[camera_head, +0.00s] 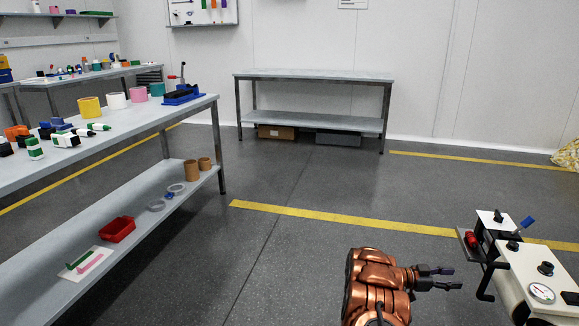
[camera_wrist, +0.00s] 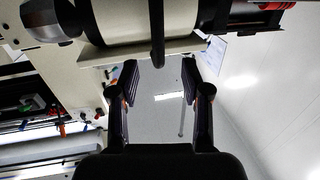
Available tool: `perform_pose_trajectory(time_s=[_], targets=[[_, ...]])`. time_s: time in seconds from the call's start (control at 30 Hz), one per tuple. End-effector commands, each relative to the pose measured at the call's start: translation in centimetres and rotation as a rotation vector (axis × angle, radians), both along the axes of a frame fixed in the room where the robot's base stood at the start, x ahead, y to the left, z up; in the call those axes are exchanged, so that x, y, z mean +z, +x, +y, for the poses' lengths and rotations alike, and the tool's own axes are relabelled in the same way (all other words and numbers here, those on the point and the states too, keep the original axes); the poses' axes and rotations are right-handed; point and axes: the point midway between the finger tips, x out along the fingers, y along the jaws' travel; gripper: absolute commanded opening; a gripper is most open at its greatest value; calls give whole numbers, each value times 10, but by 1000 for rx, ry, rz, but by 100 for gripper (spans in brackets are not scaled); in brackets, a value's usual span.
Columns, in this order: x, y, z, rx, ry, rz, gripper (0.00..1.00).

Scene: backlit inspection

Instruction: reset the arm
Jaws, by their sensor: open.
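My gripper (camera_head: 448,279) is at the lower right in the head view, at the end of my copper-coloured arm. Its two dark fingers point right, towards a cream and black machine with a gauge (camera_head: 541,280). The fingers are apart with nothing between them. In the wrist view my gripper (camera_wrist: 158,80) shows two open fingers, and a dark bar of the machine (camera_wrist: 125,22) hangs between and beyond them. I cannot tell the exact gap between the fingers and the machine.
A long workbench (camera_head: 195,110) with coloured cups and parts stands at the left, with a red tray (camera_head: 117,229) on its lower shelf. An empty table (camera_head: 315,75) stands at the back wall. The floor (camera_head: 290,180) between them is clear, with yellow lines.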

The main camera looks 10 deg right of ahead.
Motion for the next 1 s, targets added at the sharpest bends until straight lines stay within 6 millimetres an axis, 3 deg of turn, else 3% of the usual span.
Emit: perform_pose_trajectory(time_s=[0.17, 0.27, 0.47, 0.73, 0.9, 1.0], targets=[[33, 38, 11, 118, 64, -55, 47], [62, 75, 25, 238, 129, -105, 47], [120, 145, 73, 496, 270, -187, 47], [211, 210, 163, 832, 454, -249, 47], [272, 227, 229, 1033, 568, -253, 47], [304, 228, 269, 1145, 635, -238, 47]])
